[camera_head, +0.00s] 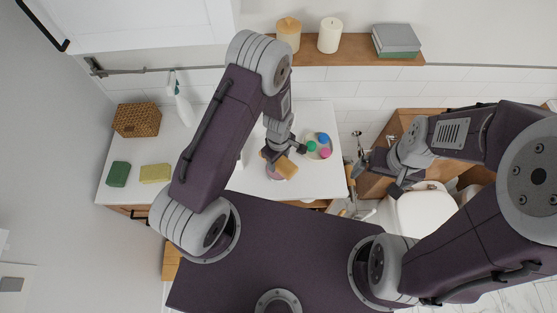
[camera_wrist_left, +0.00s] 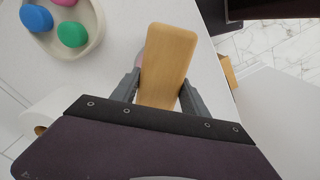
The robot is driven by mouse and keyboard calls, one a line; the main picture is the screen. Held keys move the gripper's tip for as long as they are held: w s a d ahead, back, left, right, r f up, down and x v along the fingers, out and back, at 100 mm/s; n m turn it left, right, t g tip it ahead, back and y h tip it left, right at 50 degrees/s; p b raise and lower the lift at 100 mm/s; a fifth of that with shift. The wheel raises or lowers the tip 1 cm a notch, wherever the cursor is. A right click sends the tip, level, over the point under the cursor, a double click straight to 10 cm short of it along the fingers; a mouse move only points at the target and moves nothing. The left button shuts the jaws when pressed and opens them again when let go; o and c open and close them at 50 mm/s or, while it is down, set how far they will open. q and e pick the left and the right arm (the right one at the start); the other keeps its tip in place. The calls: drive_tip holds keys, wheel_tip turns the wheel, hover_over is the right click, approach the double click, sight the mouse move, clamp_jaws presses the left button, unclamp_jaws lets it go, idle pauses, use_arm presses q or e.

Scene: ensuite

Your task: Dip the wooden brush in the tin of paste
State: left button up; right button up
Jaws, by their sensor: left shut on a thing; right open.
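My left gripper (camera_head: 279,157) is shut on the wooden brush (camera_head: 287,168), a pale tan block, and holds it over the white counter. In the left wrist view the brush (camera_wrist_left: 168,60) stands out between the two fingers, its broad wooden face towards the camera. A pinkish round thing (camera_head: 273,174), perhaps the tin of paste, shows behind the brush and is mostly hidden by it. Only its edge (camera_wrist_left: 139,59) shows in the left wrist view. I cannot tell whether the brush touches it. My right gripper (camera_head: 377,177) is open and empty, right of the counter.
A pale dish (camera_head: 309,153) with blue, green and pink pieces lies just beyond the brush. A wicker basket (camera_head: 137,119), a spray bottle (camera_head: 181,101), a green block (camera_head: 118,174) and a yellow block (camera_head: 155,173) stand at left. A toilet (camera_head: 425,213) is at right.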

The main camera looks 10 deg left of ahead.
use_arm(q)
wheel_tip(320, 180, up, 5)
drive_tip(key=p, duration=0.3)
drive_tip(key=shift+f, duration=0.15)
idle(0.5)
drive_tip(key=shift+f+b, duration=0.15)
drive_tip(key=shift+b, duration=0.15)
drive_tip(key=a+m+b, duration=0.1)
drive_tip(key=b, duration=0.1)
drive_tip(key=w+f+m+b, duration=0.1)
drive_tip(key=b, duration=0.2)
drive_tip(key=a+f+m+b, duration=0.1)
drive_tip(key=b, duration=0.1)
drive_tip(key=shift+w+a+f+m, duration=0.1)
drive_tip(key=shift+w+a+m, duration=0.05)
drive_tip(key=shift+a+m, duration=0.2)
drive_tip(key=shift+s+a+m+b, duration=0.2)
drive_tip(key=shift+a+m+b, duration=0.7)
drive_tip(key=shift+m+b, duration=0.7)
drive_tip(key=shift+s+a+m+b, duration=0.2)
drive_tip(key=shift+a+m+b, duration=0.9)
drive_tip(key=shift+b, duration=0.85)
drive_tip(key=shift+s+a+m+b, duration=0.2)
drive_tip(key=shift+a+m+b, duration=0.5)
drive_tip(key=shift+m+b, duration=1)
